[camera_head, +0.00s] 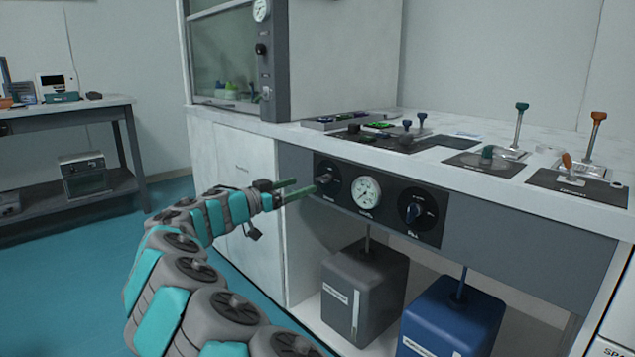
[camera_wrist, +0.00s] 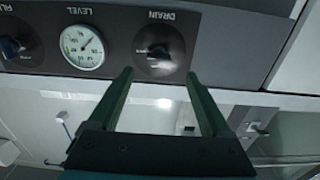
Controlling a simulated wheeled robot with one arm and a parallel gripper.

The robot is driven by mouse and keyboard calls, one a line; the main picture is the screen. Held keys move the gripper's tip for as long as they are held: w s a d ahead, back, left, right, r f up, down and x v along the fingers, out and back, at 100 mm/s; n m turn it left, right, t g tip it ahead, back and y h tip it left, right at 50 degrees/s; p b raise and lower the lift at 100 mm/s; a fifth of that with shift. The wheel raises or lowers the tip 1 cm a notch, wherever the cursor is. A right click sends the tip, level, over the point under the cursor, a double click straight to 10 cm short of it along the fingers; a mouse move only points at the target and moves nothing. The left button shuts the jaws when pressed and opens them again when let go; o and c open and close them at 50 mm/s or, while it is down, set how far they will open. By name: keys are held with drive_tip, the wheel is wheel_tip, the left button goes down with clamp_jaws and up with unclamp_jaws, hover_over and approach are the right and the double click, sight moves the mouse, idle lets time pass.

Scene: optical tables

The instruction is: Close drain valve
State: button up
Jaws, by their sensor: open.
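The drain valve (camera_head: 327,176) is a dark round knob at the left end of the black control panel (camera_head: 388,228). In the wrist view the drain valve (camera_wrist: 158,54), labelled DRAIN, lies ahead of the space between my fingertips. My gripper (camera_head: 298,189) is open and empty, with its two green fingers pointing at the valve. The fingers also show in the wrist view (camera_wrist: 160,76), spread on either side below the knob. In the head view the fingertips are close to the valve; contact cannot be told.
A level gauge (camera_head: 366,191) and a blue fill knob (camera_head: 416,211) sit right of the drain valve. A grey tank (camera_head: 363,295) and a blue tank (camera_head: 453,318) stand below the panel. The countertop (camera_head: 470,178) overhangs it. Open floor (camera_head: 60,265) lies to the left.

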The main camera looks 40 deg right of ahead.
sight(319, 180)
drive_tip(key=d, duration=0.7)
drive_tip(key=shift+w+d+p, duration=0.15)
drive_tip(key=shift+w+p, duration=0.05)
drive_tip(key=shift+p, duration=0.15)
clamp_jaws()
